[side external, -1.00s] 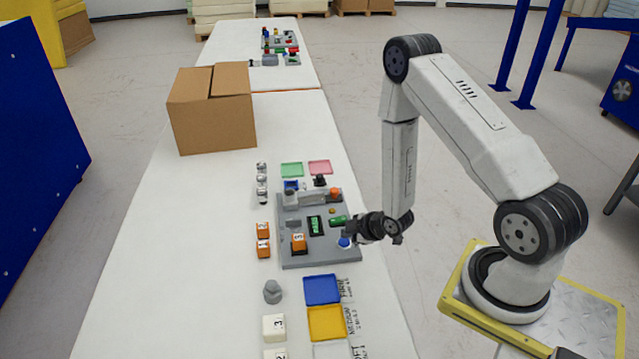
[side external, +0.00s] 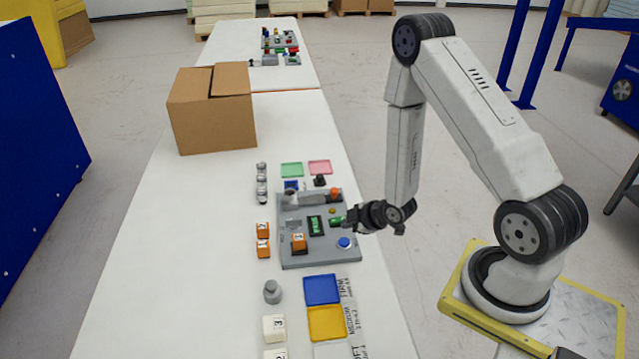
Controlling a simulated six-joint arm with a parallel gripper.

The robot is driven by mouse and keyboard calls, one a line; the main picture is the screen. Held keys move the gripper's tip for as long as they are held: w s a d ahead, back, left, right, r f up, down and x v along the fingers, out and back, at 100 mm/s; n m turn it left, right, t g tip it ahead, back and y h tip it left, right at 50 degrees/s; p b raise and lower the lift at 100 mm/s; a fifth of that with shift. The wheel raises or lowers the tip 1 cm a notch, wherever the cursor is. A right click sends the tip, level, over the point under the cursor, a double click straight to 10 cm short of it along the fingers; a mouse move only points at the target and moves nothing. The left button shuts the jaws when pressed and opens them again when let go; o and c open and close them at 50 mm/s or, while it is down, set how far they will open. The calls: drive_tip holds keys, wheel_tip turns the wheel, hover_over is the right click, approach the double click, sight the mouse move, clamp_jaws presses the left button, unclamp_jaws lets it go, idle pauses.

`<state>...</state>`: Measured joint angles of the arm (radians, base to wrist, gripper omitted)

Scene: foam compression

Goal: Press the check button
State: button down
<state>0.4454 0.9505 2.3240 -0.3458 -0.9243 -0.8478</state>
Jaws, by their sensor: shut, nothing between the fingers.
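A grey test station (side external: 318,257) lies on the white table. A blue round button (side external: 344,242) sits near its front right corner. A green part (side external: 337,221), an orange button (side external: 335,192) and a small yellow button (side external: 332,210) also show on the station; I cannot read which one is the check button. A green display (side external: 316,226) is in the middle, and an orange numbered block (side external: 299,243) stands left of it. My gripper (side external: 347,222) is shut and empty, over the station's right edge beside the green part. I cannot tell whether it touches anything.
Two orange blocks (side external: 263,248) and several grey cylinders (side external: 262,183) stand left of the station. A blue tray (side external: 322,289), a yellow tray (side external: 327,323) and a white block (side external: 274,328) lie in front. A cardboard box (side external: 212,112) stands behind. The table's left side is clear.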

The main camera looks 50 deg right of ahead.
drive_tip(key=shift+r, duration=0.8)
drive_tip(key=shift+w+a+r, duration=0.15)
drive_tip(key=shift+r, duration=0.3)
drive_tip(key=s+a+r+m+g, duration=0.3)
drive_tip(key=s+a+r+m, duration=0.1)
drive_tip(key=r, duration=0.3)
drive_tip(key=s+a+r+m+g, duration=0.3)
drive_tip(key=s+a+r+m, duration=0.1)
drive_tip(key=a+r, duration=0.3)
drive_tip(key=shift+a+r+g, duration=0.25)
drive_tip(key=shift+r+g, duration=0.05)
drive_tip(key=shift+r, duration=0.45)
idle(0.9)
